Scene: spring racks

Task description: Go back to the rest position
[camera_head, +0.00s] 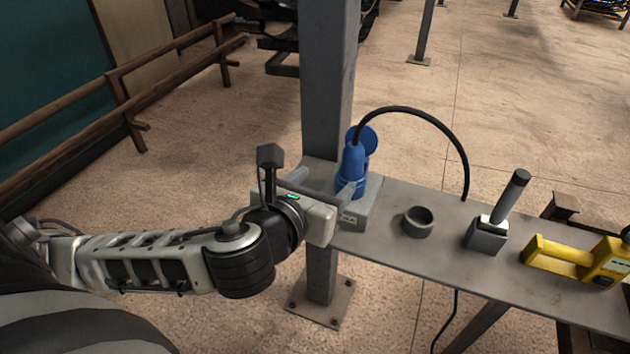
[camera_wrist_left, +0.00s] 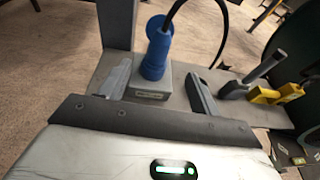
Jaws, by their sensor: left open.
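My left gripper (camera_head: 352,192) reaches in from the left to the near left end of the grey table. It is open. In the left wrist view its two fingers (camera_wrist_left: 160,85) stand apart, one on each side of the blue plug (camera_wrist_left: 156,50) and its grey box, with gaps showing on both sides. In the head view the blue plug (camera_head: 353,168) stands upright on the grey box (camera_head: 358,207), with a black cable arching from it to the right. My right gripper is not in view.
The grey table (camera_head: 395,257) also bears a dark ring (camera_head: 417,221), a block with an upright dark handle (camera_head: 488,235) and a yellow tool (camera_head: 560,255). A grey post (camera_head: 328,80) rises behind the gripper. A brown railing (camera_head: 120,85) runs along the left. Floor between is clear.

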